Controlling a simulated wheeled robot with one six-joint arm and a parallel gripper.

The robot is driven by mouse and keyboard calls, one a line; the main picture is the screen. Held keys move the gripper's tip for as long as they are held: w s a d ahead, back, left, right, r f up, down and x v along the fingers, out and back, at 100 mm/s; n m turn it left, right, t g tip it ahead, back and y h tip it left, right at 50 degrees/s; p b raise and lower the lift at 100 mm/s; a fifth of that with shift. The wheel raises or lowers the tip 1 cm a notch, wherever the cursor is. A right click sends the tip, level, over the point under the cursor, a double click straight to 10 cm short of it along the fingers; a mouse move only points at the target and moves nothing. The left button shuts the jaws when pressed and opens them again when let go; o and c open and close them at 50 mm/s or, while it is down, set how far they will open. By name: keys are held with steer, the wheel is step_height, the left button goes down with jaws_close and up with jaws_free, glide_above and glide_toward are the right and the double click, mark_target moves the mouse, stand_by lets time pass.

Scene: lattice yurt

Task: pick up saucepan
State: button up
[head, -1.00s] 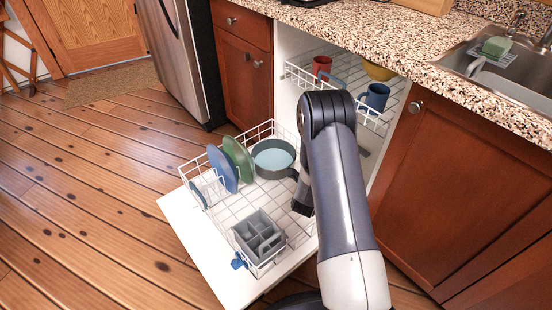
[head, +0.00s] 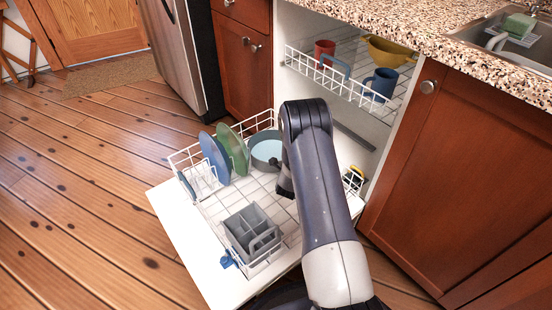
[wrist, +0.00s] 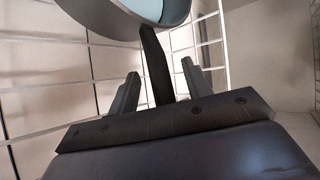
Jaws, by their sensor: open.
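The saucepan (head: 266,150) is dark grey with a pale blue inside. It stands at the back of the pulled-out lower dishwasher rack (head: 170,160), partly hidden by my arm. In the wrist view its round body (wrist: 115,4) is cut off by the top edge. Its dark handle (wrist: 155,55) points down toward me. My gripper (wrist: 160,70) is open, with one finger on each side of the handle's end. I cannot tell whether either finger touches it. In the head view my gripper is mostly hidden by my arm.
A blue plate (head: 214,158) and a green plate (head: 233,149) stand left of the saucepan. A grey cutlery basket (head: 250,232) is in the front of the rack. The upper rack (head: 318,75) above holds a red mug (head: 325,50), a blue mug (head: 381,84) and a yellow bowl (head: 388,52).

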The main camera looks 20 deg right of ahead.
steer(key=shift+w+d+f, duration=0.1)
steer(key=shift+w+f, duration=0.05)
steer(key=shift+w, duration=0.05)
steer(key=shift+c, duration=0.4)
jaws_close()
